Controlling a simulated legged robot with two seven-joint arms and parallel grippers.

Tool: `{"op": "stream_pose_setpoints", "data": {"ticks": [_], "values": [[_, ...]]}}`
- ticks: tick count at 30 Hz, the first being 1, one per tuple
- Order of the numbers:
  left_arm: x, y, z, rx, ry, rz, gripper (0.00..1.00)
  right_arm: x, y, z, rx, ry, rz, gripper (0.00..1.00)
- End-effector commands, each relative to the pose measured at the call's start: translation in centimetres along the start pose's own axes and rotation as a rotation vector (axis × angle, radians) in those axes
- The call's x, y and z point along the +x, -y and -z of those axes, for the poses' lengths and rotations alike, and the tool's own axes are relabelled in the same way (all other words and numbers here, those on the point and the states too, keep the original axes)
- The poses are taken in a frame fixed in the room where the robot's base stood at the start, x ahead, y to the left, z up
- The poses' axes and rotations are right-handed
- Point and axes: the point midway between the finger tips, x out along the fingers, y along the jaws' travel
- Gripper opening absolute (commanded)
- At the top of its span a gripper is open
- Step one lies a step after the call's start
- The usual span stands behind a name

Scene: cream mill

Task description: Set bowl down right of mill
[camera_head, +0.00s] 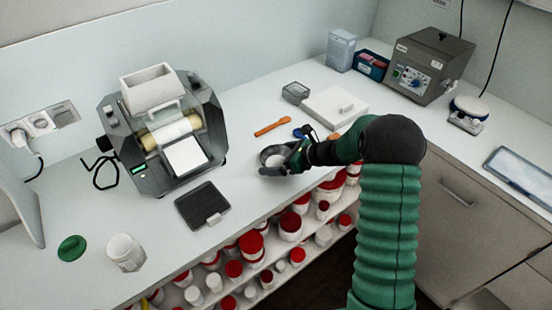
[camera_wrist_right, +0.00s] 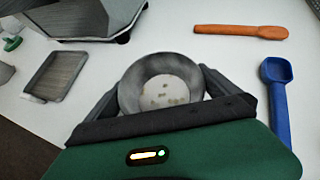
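The mill (camera_head: 165,130), a dark machine with a white hopper and pale rollers, stands at the left on the white counter. A grey metal bowl (camera_head: 269,152) is to its right, near the counter's front edge. In the right wrist view the bowl (camera_wrist_right: 130,75) holds a white substance with darker specks. My right gripper (camera_head: 283,161) has its dark fingers against both sides of the bowl, seen also in the right wrist view (camera_wrist_right: 160,88). I cannot tell whether the bowl touches the counter. My left gripper is not in view.
An orange spatula (camera_head: 271,127) and a blue spoon (camera_wrist_right: 279,105) lie near the bowl. A dark tray (camera_head: 202,205) lies in front of the mill. A white jar (camera_head: 125,252) and green lid (camera_head: 72,248) are front left. Shelves of red-lidded jars (camera_head: 250,245) sit below the counter edge.

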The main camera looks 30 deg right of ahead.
Motion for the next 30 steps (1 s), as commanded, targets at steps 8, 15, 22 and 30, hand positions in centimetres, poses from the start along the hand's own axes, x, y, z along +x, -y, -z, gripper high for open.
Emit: {"op": "stream_pose_setpoints", "data": {"ticks": [8,15,22,30], "values": [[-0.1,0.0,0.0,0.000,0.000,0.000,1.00,-1.0,0.1,-0.2,-0.002,0.000,0.001,1.00],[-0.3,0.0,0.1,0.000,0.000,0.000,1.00,-7.0,0.1,-0.2,0.000,0.000,0.006,1.00],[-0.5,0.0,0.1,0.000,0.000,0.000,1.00,-11.3,0.1,-0.1,0.000,0.000,0.001,1.00],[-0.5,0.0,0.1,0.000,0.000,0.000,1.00,-12.1,0.0,-0.1,0.000,-0.001,-0.001,1.00]]}}
